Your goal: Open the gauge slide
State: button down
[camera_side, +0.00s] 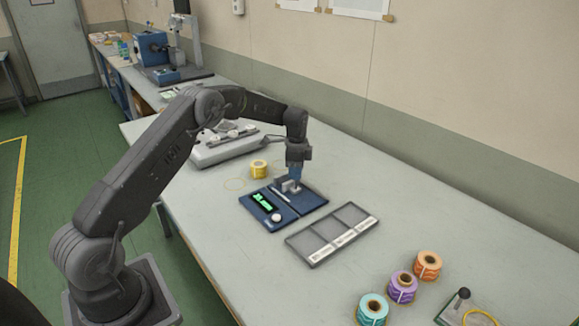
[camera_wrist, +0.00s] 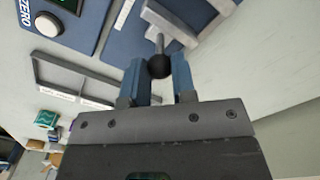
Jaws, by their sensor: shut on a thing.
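The gauge is a dark blue flat unit (camera_side: 273,218) on the bench, with a green display and a round white button. Its slide carries a pale grey jaw block (camera_side: 289,187), also seen in the wrist view (camera_wrist: 172,20). A thin rod with a dark ball knob (camera_wrist: 159,67) sticks out from the slide. My gripper (camera_side: 296,175) points down over the slide. In the wrist view, its two blue fingers (camera_wrist: 157,72) are shut on the knob, one on each side. How far apart the gauge jaws stand cannot be made out.
A grey three-compartment tray (camera_side: 333,233) lies just in front of the gauge. A yellow roll (camera_side: 259,168) stands behind it. Teal (camera_side: 371,309), purple (camera_side: 402,287) and orange (camera_side: 427,265) rolls stand at the front right. The bench right of the gauge is clear.

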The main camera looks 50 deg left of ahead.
jog(key=d, duration=0.5)
jog(key=shift+d, duration=0.35)
jog(key=c, duration=0.9)
grip_release()
notch_tip(320, 180, up, 14)
jog(key=shift+f, duration=0.1)
